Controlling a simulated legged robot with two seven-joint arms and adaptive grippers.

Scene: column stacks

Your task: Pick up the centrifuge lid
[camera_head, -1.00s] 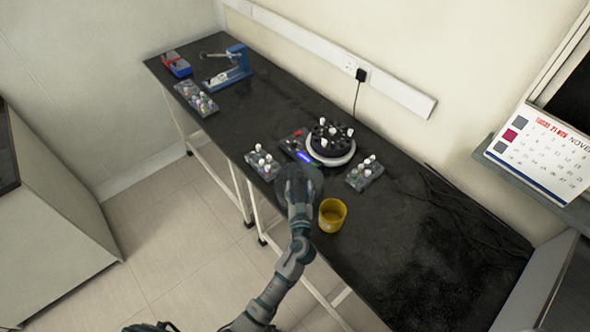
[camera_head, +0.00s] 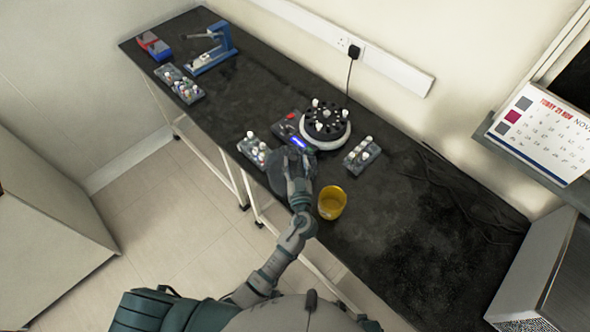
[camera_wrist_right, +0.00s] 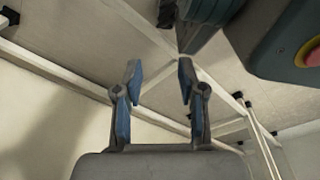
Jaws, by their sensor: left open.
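The centrifuge lid (camera_head: 277,180) looks like a dark round disc near the front edge of the black bench in the head view. My left gripper (camera_head: 296,160) is at the lid and covers part of it; the jaws are open. Whether the fingers touch the lid is hard to tell. The centrifuge (camera_head: 325,126) stands uncovered just behind, with a black rotor holding several white-capped tubes. My right gripper (camera_wrist_right: 159,82) shows in the right wrist view, open and empty, with floor and bench frame behind it.
A yellow cup (camera_head: 332,203) stands close to the right of my left arm. Tube racks flank the centrifuge at left (camera_head: 254,149) and right (camera_head: 362,155). A blue device (camera_head: 212,48) and another rack (camera_head: 180,85) are far left. The bench's right part is mostly clear.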

